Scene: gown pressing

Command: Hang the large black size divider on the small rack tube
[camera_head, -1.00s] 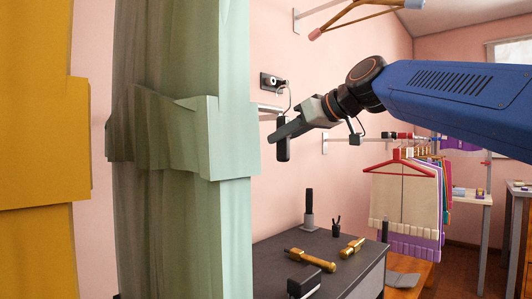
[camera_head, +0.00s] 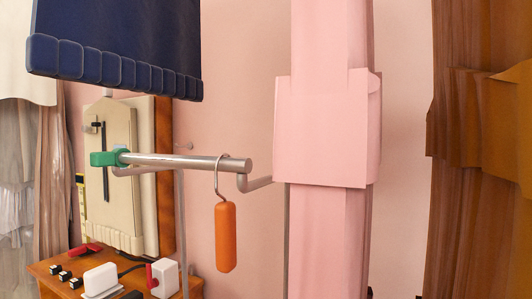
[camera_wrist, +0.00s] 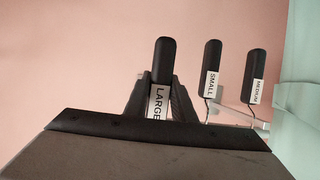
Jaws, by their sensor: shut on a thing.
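The black size divider marked LARGE (camera_wrist: 162,60) stands between the fingers of my gripper (camera_wrist: 158,82) in the wrist view. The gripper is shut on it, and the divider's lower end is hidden. In the head view, a short metal tube (camera_head: 185,161) juts out to the right from a green collar (camera_head: 108,158). An orange tag (camera_head: 226,238) hangs near its free end by a wire hook. My gripper is out of the head view, and I cannot tell from these views how far it is from this tube.
Black dividers marked SMALL (camera_wrist: 211,75) and MEDIUM (camera_wrist: 253,78) stand to the right of the gripper. In the head view, a navy cloth (camera_head: 120,45) hangs above the tube, and a pink gown (camera_head: 328,215) hangs to its right. An orange table (camera_head: 48,268) holds small items.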

